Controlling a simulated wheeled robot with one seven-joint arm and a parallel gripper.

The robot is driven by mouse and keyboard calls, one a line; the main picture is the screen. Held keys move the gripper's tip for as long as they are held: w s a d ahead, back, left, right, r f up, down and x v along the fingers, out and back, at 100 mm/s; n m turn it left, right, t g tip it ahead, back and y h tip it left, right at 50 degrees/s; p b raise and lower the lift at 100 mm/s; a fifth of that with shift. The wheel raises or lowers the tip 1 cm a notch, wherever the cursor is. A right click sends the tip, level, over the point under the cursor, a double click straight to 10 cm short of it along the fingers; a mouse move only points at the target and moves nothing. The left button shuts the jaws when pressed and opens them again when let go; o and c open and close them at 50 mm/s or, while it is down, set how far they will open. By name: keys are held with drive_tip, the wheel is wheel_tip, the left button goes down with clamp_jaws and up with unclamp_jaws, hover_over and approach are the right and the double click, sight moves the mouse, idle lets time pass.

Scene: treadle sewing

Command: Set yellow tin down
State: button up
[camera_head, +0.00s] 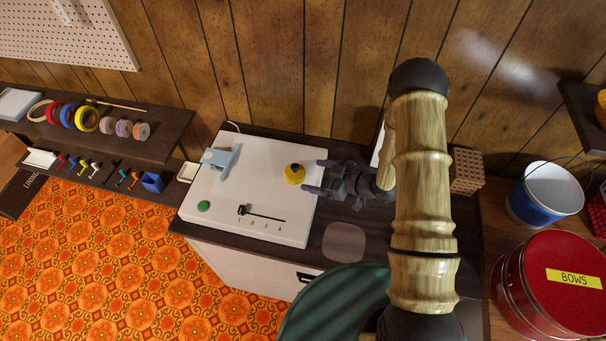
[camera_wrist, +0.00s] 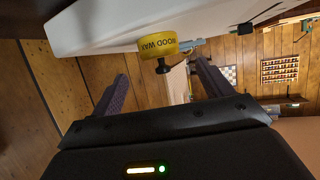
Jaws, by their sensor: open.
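The yellow tin (camera_head: 294,175) has a dark knob on top and stands on the white panel (camera_head: 262,180), near its right side. In the wrist view the tin (camera_wrist: 157,46) reads "WOOD WAX", and its base meets the white surface. My gripper (camera_head: 314,176) is open just right of the tin. In the wrist view its two fingers (camera_wrist: 161,72) are spread wide, with the tin ahead of them and a gap on both sides. Nothing is between the fingers.
The panel carries a light blue bracket (camera_head: 221,160), a green button (camera_head: 204,206) and a black slider (camera_head: 262,213). A grey rounded patch (camera_head: 344,242) lies right of it. A red BOWS tin (camera_head: 550,285) and blue bucket (camera_head: 545,194) stand at the right.

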drive_tip(key=v, duration=0.3)
drive_tip(key=shift+s+d+r, duration=0.1)
drive_tip(key=shift+d, duration=0.05)
idle(0.6)
drive_tip(key=w+d+r+m+t+h, duration=0.25)
drive_tip(key=d+r+m+h, duration=0.35)
drive_tip(key=d+r+h, duration=0.45)
drive_tip(key=s+d+r+m+g+h, duration=0.1)
drive_tip(key=s+r+m+g, duration=0.1)
drive_tip(key=s, duration=0.6)
drive_tip(key=s+d+r+m+g+h, duration=0.1)
drive_tip(key=s+r+m+g, duration=0.2)
drive_tip(key=s+r+m, duration=0.2)
drive_tip(key=s+r, duration=0.1)
drive_tip(key=s, duration=0.1)
drive_tip(key=shift+s+d+r, duration=0.3)
drive_tip(key=shift+s+d, duration=0.05)
